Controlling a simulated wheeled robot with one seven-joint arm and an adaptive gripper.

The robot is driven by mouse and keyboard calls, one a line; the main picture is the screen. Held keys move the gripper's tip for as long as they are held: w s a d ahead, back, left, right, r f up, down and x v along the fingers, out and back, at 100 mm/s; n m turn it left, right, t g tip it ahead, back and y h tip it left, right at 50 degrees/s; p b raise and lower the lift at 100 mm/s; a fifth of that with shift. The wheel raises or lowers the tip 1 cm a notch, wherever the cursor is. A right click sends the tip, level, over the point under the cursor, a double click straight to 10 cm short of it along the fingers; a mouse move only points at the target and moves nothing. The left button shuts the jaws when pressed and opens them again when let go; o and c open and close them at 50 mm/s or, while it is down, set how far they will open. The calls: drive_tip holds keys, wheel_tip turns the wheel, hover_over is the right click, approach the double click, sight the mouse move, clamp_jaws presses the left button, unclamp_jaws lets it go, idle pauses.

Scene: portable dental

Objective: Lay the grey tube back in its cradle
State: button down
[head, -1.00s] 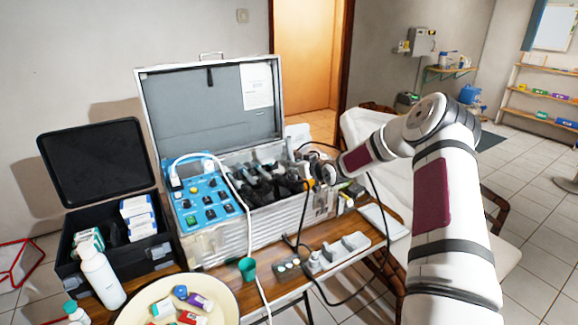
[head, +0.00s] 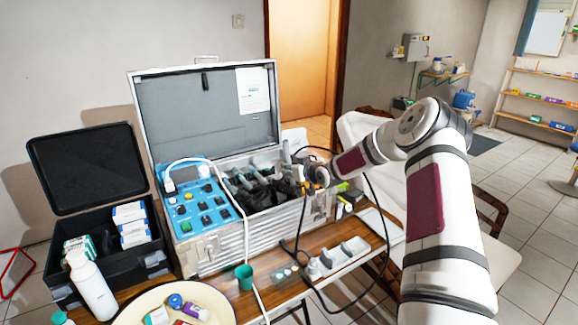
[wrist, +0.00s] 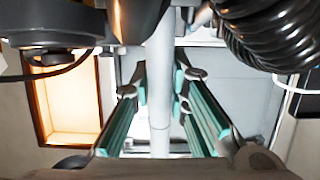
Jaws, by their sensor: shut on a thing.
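The grey tube (wrist: 160,110) runs upright through the middle of the wrist view, between the teal-padded fingers of my gripper (wrist: 161,84), which is shut on it. In the head view my gripper (head: 314,178) is at the right end of the open metal case (head: 250,228), and its fingertips are hard to make out. A grey upright piece (head: 286,153) just left of it looks like part of the tube. A pale grey holder with raised parts (head: 340,258), possibly the cradle, lies on the table in front of the case, apart from my gripper.
A blue control panel (head: 200,205) and black holders fill the case. A black cable loops from near my gripper down to the table. A ribbed black hose (wrist: 265,35) crosses the wrist view.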

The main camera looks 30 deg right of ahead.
sight(287, 148)
drive_tip(key=shift+w+r, duration=0.45)
drive_tip(key=shift+r, duration=0.7)
drive_tip(key=shift+w+r, duration=0.4)
drive_tip(key=shift+r, duration=0.8)
drive_tip(key=shift+w+r, duration=0.45)
drive_tip(key=shift+r, duration=0.7)
